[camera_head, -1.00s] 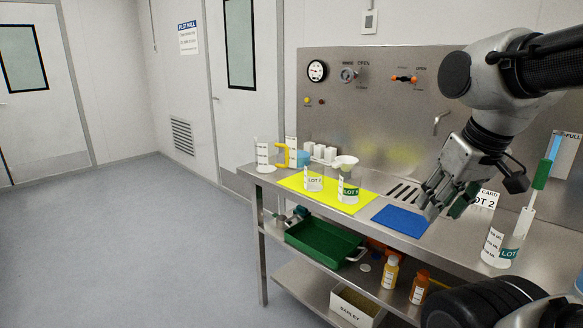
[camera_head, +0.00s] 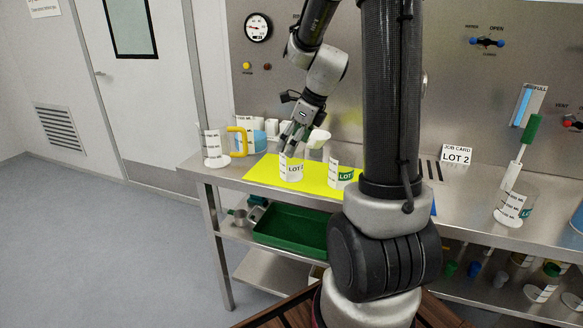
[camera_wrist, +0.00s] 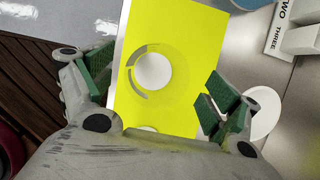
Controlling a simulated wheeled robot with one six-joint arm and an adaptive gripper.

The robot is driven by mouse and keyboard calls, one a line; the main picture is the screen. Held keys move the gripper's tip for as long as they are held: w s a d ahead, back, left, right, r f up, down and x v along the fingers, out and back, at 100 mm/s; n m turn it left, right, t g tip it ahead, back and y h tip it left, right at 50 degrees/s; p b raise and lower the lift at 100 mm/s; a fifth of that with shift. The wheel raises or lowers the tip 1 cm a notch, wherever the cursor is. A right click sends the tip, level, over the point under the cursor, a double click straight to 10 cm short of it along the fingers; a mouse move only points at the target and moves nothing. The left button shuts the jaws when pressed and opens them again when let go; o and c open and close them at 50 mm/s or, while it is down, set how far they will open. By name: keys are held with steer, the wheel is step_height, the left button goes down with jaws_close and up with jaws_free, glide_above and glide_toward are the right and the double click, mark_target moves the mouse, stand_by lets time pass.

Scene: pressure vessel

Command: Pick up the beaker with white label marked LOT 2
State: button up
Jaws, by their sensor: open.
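The beaker with the white LOT 2 label (camera_head: 291,172) stands upright on the yellow mat (camera_head: 262,172). My gripper (camera_head: 293,138) is just above it, pointing down. In the wrist view, a clear round beaker (camera_wrist: 153,72) is seen from above on the yellow mat (camera_wrist: 186,28), between the open green-padded fingers of my gripper (camera_wrist: 157,88). The fingers appear apart from it. A beaker with a green label (camera_head: 342,175) stands to the right on the same mat, partly hidden by my arm.
A white funnel-like piece (camera_head: 319,138) is close right of my gripper. A yellow-handled jug (camera_head: 238,140) and a white labelled cylinder (camera_head: 211,148) stand left. A job card reading LOT 2 (camera_head: 456,155) is at the back.

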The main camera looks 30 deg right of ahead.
mark_target(288, 159)
steer(key=x, duration=0.6)
steer(key=shift+s+f, duration=0.2)
steer(key=c, duration=1)
